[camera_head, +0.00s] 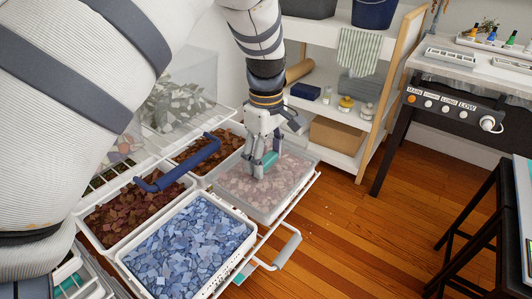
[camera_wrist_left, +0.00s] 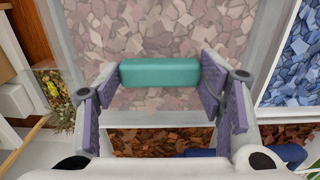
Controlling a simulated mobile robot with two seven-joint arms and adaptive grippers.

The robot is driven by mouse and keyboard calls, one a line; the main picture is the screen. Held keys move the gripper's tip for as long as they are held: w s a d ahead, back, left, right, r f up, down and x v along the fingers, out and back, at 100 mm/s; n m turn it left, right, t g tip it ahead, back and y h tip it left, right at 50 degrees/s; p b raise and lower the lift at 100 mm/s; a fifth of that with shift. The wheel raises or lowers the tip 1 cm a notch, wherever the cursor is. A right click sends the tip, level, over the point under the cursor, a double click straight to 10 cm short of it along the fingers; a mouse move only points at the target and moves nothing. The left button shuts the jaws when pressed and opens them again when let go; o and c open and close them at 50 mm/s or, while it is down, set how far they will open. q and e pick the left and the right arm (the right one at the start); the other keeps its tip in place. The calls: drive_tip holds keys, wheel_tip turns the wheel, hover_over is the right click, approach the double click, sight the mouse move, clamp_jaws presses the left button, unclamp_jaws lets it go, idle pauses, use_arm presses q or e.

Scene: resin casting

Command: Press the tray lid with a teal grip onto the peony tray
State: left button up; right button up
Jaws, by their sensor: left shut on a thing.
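The tray lid is a clear, pale-rimmed panel (camera_head: 240,184) with a teal grip (camera_head: 270,159) on top. It lies over the peony tray (camera_head: 272,215), whose pinkish petals show through it. I cannot tell whether the lid's rim is fully seated. My left gripper (camera_head: 263,167) points down from above and is shut on the teal grip. In the left wrist view the teal grip (camera_wrist_left: 160,72) sits between the fingers, with the lid panel (camera_wrist_left: 160,100) around it. My right gripper is not in view.
A tray of blue petals (camera_head: 188,245) and two trays of reddish-brown petals (camera_head: 125,215) (camera_head: 205,150) share the pulled-out drawer. A white shelf unit (camera_head: 330,105) stands behind.

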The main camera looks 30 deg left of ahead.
use_arm(q)
drive_tip(key=shift+f, duration=0.4)
drive_tip(key=o, duration=1.2)
drive_tip(key=shift+c, duration=0.2)
drive_tip(key=shift+r, duration=0.1)
